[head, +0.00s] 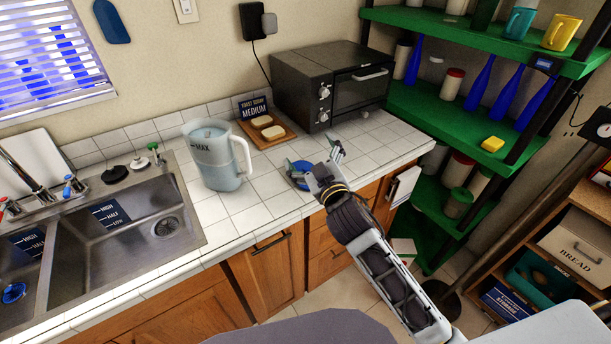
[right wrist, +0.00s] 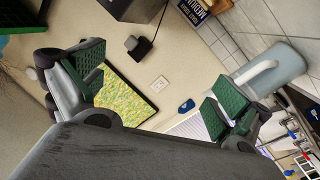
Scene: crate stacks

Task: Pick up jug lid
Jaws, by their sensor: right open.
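A blue round lid-like disc (head: 301,174) lies on the white tiled counter (head: 262,190) near its front edge, partly hidden by my right gripper. I take it as the jug lid, though I cannot be sure. My right gripper (head: 315,160) is open and empty, its fingers spread just above and beside the disc. A pale translucent jug (head: 215,160) marked MAX stands upright to the left; it also shows in the right wrist view (right wrist: 275,72). In that view my right gripper (right wrist: 155,95) has nothing between its fingers, and the disc does not show. My left gripper is not in view.
A toaster oven (head: 325,85) stands behind, with a wooden board (head: 270,138) holding bread beside it. A double sink (head: 110,225) is at left, with another blue round object (head: 13,293) in it. Green shelves (head: 430,105) stand at right.

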